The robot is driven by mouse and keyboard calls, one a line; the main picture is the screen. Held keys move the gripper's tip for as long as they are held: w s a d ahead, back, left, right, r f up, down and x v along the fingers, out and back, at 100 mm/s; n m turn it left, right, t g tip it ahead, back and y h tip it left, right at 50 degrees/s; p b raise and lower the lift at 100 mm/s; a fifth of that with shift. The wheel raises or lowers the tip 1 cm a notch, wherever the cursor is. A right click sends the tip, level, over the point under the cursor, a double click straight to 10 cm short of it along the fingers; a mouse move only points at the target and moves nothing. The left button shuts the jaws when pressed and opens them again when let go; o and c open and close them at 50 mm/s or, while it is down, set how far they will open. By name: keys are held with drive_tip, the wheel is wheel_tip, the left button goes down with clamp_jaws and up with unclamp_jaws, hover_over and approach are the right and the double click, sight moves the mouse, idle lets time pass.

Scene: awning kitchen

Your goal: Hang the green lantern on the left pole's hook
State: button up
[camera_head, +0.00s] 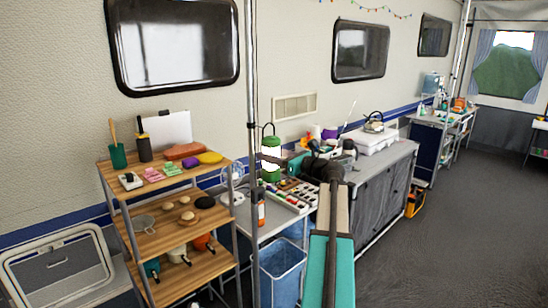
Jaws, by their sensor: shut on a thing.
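The green lantern (271,172) is upright, with a bright white middle, green top and base, and a thin dark loop handle above. It is just right of the left pole (251,70), a grey upright in front of the trailer wall. A small dark fitting sits on the pole near the handle's height; I cannot make out the hook's shape. My arm reaches up from the bottom and bends left toward the lantern. My gripper (284,154) is shut on the lantern from its right side; the fingertips are small and partly hidden. The handle looks apart from the pole, though depth is unclear.
A wooden shelf (160,230) with utensils and food stands left of the pole. A counter with a tray of small items (290,193) lies below the lantern, with an orange-labelled bottle (258,210) and a blue bin (281,275). Open floor (460,220) is at right.

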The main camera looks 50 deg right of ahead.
drive_tip(key=shift+w+d+b, duration=0.1)
drive_tip(key=shift+w+b, duration=0.2)
drive_tip(key=shift+w, duration=1)
drive_tip(key=shift+w+f, duration=0.5)
drive_tip(key=shift+w, duration=0.05)
drive_tip(key=shift+f, duration=0.1)
drive_tip(key=o, duration=1.5)
drive_tip(key=shift+f, duration=0.1)
drive_tip(key=s+b, duration=0.1)
drive_tip(key=s, duration=0.3)
drive_tip(key=s+b, duration=0.1)
drive_tip(key=s, duration=0.4)
drive_tip(key=s+d+b, duration=0.1)
drive_tip(key=s+b, duration=0.1)
drive_tip(key=s, duration=0.2)
drive_tip(key=shift+s+d, duration=0.1)
drive_tip(key=shift+s, duration=0.25)
